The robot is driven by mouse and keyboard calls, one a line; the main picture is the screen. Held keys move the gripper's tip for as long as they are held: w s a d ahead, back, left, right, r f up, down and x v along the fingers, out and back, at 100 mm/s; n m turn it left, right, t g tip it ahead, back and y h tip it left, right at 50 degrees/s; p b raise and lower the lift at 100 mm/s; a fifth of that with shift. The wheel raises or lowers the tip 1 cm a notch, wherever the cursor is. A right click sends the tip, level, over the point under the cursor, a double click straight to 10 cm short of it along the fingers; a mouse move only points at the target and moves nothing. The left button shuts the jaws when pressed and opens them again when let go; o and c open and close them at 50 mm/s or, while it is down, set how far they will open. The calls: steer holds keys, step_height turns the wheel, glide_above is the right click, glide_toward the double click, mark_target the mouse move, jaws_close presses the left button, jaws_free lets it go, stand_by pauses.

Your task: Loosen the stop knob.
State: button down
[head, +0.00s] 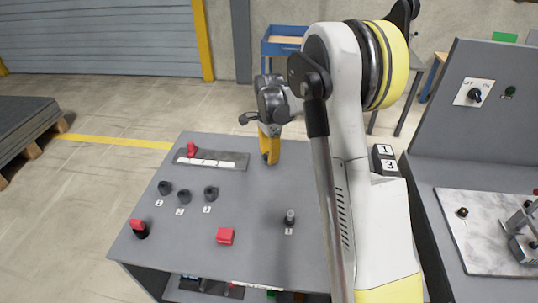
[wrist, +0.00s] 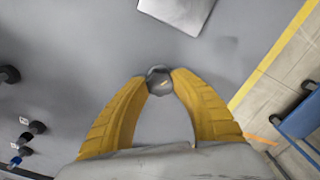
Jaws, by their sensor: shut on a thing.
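The stop knob, a small dark grey faceted knob (wrist: 159,86) with a small yellowish mark on top, stands on the grey panel in the wrist view. My gripper (wrist: 160,76) has its two yellow fingertips closed on the knob's sides. In the head view, my gripper (head: 269,156) points down at the far right part of the panel top (head: 260,190). The knob is hidden behind the fingers there.
A slotted plate (head: 225,161) with a red handle (head: 193,149) lies left of my gripper. Several dark knobs (head: 165,188), a red block (head: 226,236) and a small lever (head: 290,216) stand nearer. A blue cart (head: 284,41) stands behind.

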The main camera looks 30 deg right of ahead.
steer(key=shift+n, duration=0.4)
steer(key=n, duration=0.3)
steer(key=shift+n, duration=0.4)
steer(key=n+p, duration=0.1)
steer(key=n, duration=0.3)
steer(key=shift+n, duration=0.3)
steer(key=n, duration=0.9)
steer(key=shift+n, duration=0.3)
steer(key=c, duration=1)
jaws_free()
